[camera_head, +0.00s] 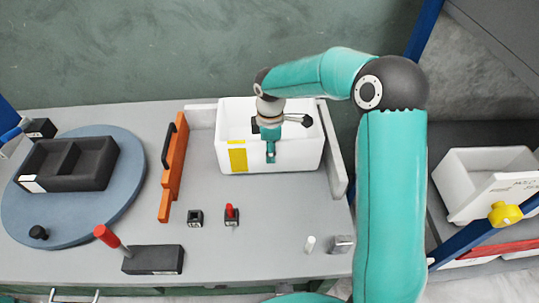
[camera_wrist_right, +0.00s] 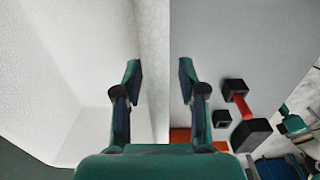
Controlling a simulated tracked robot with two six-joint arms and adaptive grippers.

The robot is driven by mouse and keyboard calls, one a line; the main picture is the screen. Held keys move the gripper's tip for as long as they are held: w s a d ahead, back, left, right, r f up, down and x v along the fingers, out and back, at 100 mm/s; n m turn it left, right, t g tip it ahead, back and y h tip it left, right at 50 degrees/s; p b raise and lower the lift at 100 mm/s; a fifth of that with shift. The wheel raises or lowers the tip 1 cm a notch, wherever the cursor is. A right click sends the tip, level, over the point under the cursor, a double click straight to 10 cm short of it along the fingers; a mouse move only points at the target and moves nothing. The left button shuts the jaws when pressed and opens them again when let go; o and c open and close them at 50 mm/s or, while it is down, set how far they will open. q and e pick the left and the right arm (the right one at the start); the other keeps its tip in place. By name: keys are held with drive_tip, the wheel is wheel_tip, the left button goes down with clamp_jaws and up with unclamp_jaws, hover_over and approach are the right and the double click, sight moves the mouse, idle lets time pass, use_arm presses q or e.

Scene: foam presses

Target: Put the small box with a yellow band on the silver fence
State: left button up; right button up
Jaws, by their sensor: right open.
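The white open box with a yellow band (camera_head: 305,155) stands upright on the grey table, with the yellow patch on its front wall at the left. A low silver-grey fence (camera_head: 335,150) runs along the box's right side, and a short piece shows at its back left. My right gripper (camera_head: 270,158) is over the box's front wall. In the right wrist view my right gripper (camera_wrist_right: 160,75) is open, its fingers on either side of the pale wall strip of the box (camera_wrist_right: 152,60). Contact cannot be told. My left gripper is not in view.
An orange bar with a black handle (camera_head: 173,170) stands left of the box. A blue round plate (camera_head: 125,185) bears a black tray (camera_head: 95,165). Small black blocks (camera_head: 195,218), a red-handled black block (camera_head: 152,260) and a metal cube (camera_head: 341,244) lie in front. Another white crate (camera_head: 470,175) is at right.

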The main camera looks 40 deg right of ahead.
wheel_tip(320, 180, up, 9)
drive_tip(key=shift+r, duration=0.1)
drive_tip(key=shift+a, duration=0.1)
idle(0.6)
